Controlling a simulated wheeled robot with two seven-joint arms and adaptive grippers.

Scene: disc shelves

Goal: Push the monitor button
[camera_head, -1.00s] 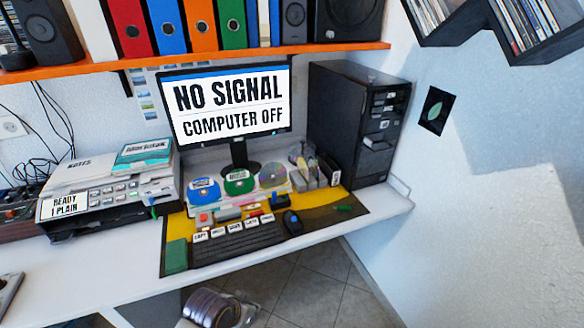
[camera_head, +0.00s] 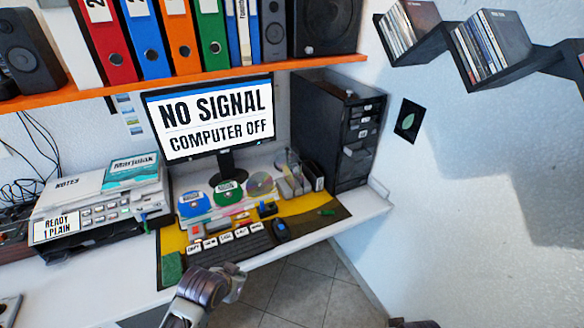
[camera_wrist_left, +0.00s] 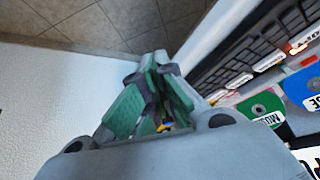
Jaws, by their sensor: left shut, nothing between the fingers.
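The monitor (camera_head: 212,118) stands at the back of the desk. Its lit screen reads "NO SIGNAL" and "COMPUTER OFF". Its button is too small to tell apart from the dark frame in the head view. My left gripper (camera_head: 236,284) is at the bottom of the head view, in front of the keyboard and well apart from the monitor. In the left wrist view its green-padded fingers (camera_wrist_left: 155,62) are together with nothing held.
The keyboard (camera_head: 236,247), mouse (camera_head: 280,230) and discs (camera_head: 227,190) lie before the monitor. The black computer tower (camera_head: 335,130) is close on its right, the printer (camera_head: 95,215) on its left. The orange shelf (camera_head: 190,83) with binders overhangs the monitor.

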